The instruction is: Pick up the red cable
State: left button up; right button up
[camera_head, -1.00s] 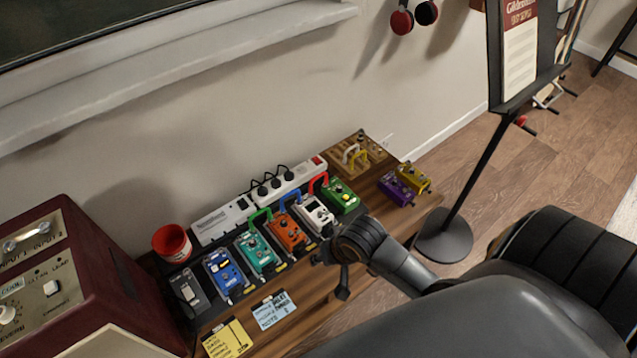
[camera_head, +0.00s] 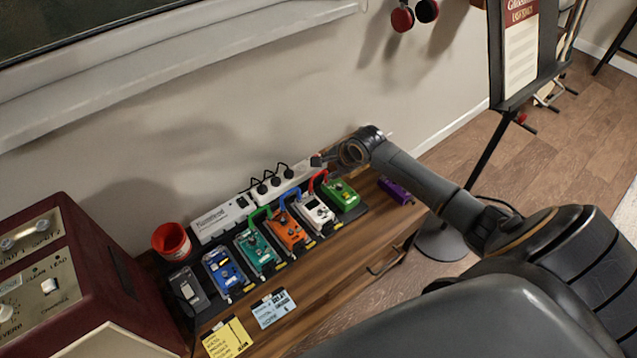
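The red cable (camera_head: 312,182) is a short arched patch lead. It stands on the pedal row between the white pedal (camera_head: 316,213) and the green pedal (camera_head: 341,194). My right gripper (camera_head: 322,161) is just above and behind the red cable, near the end of the power strip. I cannot tell whether its fingers touch the cable or are open, as they are small and partly hidden by the wrist. My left gripper is out of view.
A green cable (camera_head: 258,213) and a blue cable (camera_head: 284,198) arch over neighbouring pedals. A white power strip (camera_head: 219,218) runs behind them. A red cup (camera_head: 171,242) and a maroon amplifier (camera_head: 95,275) stand left. A purple pedal (camera_head: 396,191) lies right. Sticky notes (camera_head: 228,338) lie in front.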

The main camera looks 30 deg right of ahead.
aim_at(320, 173)
jog(key=shift+b+x, duration=0.5)
jog(key=shift+x, duration=3.35)
jog(key=shift+s+a+f, duration=0.1)
jog(key=shift+s, duration=0.05)
grip_shut()
